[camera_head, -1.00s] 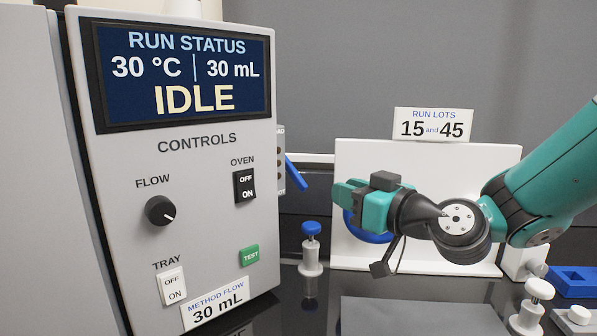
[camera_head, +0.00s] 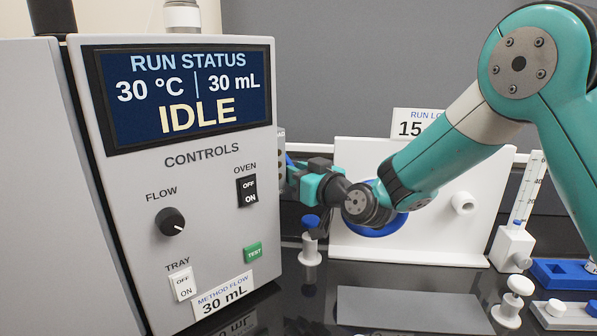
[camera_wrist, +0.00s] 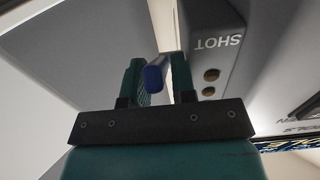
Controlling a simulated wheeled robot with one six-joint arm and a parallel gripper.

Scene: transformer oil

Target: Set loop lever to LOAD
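The blue loop lever (camera_wrist: 154,77) shows between my two fingers in the wrist view. In the head view only a small blue piece of it (camera_head: 289,159) shows at the right side of the grey machine. My gripper (camera_head: 296,180) is at that side, partly hidden by the machine's edge. The fingers (camera_wrist: 158,75) are apart, on either side of the lever, with a gap clearest on the right. The lever's side plate (camera_head: 281,150) is mostly hidden in the head view.
The machine's front panel (camera_head: 205,270) stands close left of my gripper, its screen reading IDLE. A blue-topped plunger piece (camera_head: 311,245) stands below the gripper. A white board (camera_head: 460,235) with a blue ring (camera_head: 385,231) stands behind my arm.

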